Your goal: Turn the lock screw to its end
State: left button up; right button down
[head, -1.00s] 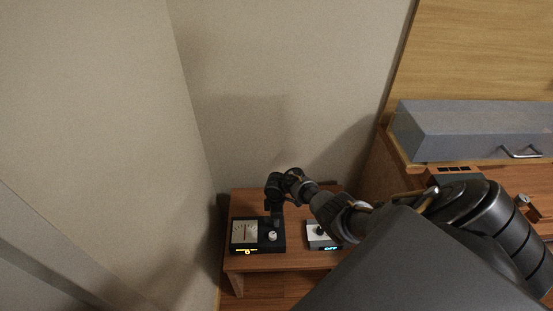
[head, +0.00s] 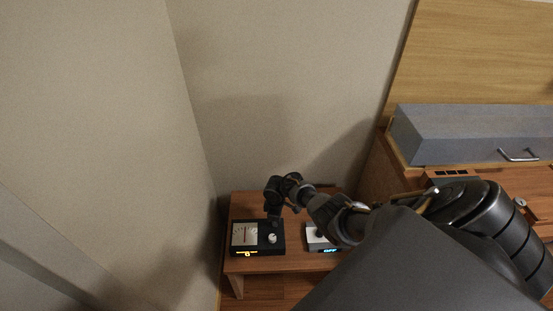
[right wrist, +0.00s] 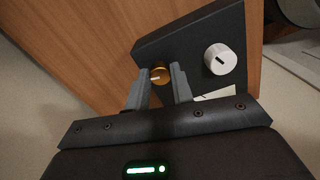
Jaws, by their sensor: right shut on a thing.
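The lock screw (right wrist: 159,75) is a small brass-coloured screw with a pale slot mark on the black panel (right wrist: 192,46), seen in the right wrist view. My right gripper (right wrist: 160,80) is shut on it, one grey finger on each side. In the head view my right gripper (head: 273,214) points down at the back right part of the black panel (head: 262,250). It hides the screw there. My left gripper is not in view.
A white knob (right wrist: 220,59) stands close beside the fingers. A grey-white box (head: 316,241) sits to the right on the wooden table (head: 285,264). Walls stand behind and left.

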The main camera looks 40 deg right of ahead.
jog(key=m+p, duration=0.2)
jog(key=m, duration=0.2)
jog(key=shift+s+a+m, duration=0.1)
jog(key=shift+m, duration=0.2)
jog(key=m+p, duration=0.1)
jog(key=m, duration=0.3)
jog(key=shift+m, duration=0.3)
jog(key=m, duration=0.4)
jog(key=shift+p, duration=0.4)
jog(key=m, duration=0.6)
jog(key=c, duration=1.2)
grip_release()
